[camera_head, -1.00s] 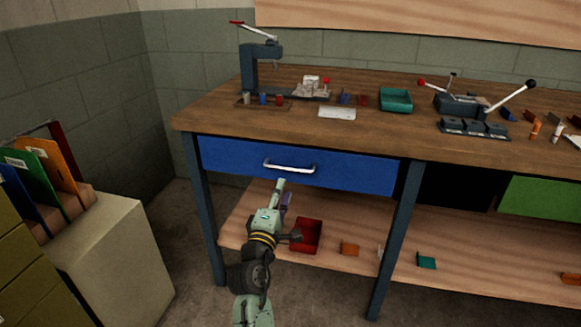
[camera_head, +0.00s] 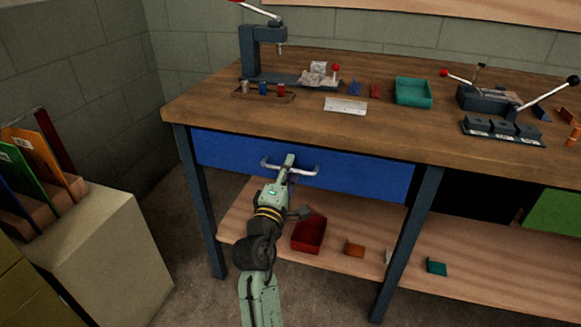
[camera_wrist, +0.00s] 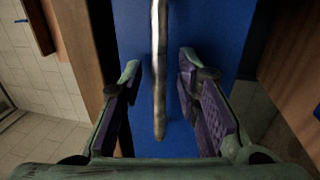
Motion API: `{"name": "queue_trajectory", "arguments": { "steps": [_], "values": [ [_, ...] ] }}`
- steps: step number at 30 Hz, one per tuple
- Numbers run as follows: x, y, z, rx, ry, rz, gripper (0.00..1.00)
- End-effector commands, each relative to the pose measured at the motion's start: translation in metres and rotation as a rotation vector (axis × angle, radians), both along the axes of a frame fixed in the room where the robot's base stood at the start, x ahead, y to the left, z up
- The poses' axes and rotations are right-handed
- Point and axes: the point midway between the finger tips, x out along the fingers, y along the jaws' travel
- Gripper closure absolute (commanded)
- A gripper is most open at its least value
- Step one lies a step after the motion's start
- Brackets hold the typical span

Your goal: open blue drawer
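The blue drawer (camera_head: 360,177) sits under the left part of the wooden workbench top, and its front looks flush with the frame. Its silver bar handle (camera_head: 305,171) runs across the middle of the front. My gripper (camera_head: 289,163) is at the handle. In the wrist view, my gripper (camera_wrist: 163,85) is open, with one purple-padded finger on each side of the handle (camera_wrist: 159,60). There are gaps between the handle and both pads. The blue drawer front (camera_wrist: 205,25) fills the background there. My gripper hides the handle's middle in the head view.
A table leg (camera_head: 408,240) stands right of the drawer. On the lower shelf (camera_head: 340,265) are a red bin (camera_head: 309,235) and small coloured parts. A beige cabinet (camera_head: 95,250) with folders stands at left. A green drawer (camera_head: 553,213) is at far right.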

Motion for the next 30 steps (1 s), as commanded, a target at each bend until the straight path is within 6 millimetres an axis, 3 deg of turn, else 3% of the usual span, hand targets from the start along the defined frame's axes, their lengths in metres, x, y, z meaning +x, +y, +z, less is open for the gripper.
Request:
{"name": "queue_trajectory", "arguments": {
  "steps": [3, 16, 30],
  "values": [
    [0.0000, 0.0000, 0.0000, 0.000, 0.000, 0.000, 0.72],
    [0.0000, 0.0000, 0.0001, 0.000, -0.001, 0.000, 1.00],
    [0.0001, 0.0000, 0.0003, 0.000, -0.001, 0.000, 1.00]
  ]
}}
